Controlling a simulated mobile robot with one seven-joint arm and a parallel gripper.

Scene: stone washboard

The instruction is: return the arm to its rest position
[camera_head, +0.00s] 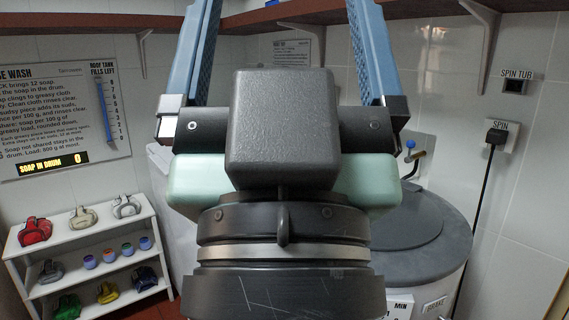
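My gripper (285,12) fills the middle of the head view, close to the camera and pointing up and away. Its two blue fingers stand wide apart, with the left finger (200,55) and right finger (370,50) running past the top edge. The fingertips are cut off. Nothing shows between the visible parts of the fingers, so it looks open and empty. My dark grey wrist and pale green gripper body hide the middle of the room behind them.
A white shelf rack (75,255) at left holds bundled cloths and small cups. A round grey-lidded tub (425,240) stands close behind my wrist at right. A wall board (60,120) hangs left; a brown shelf (95,22) runs along the top. A black plug (496,138) and cord hang at right.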

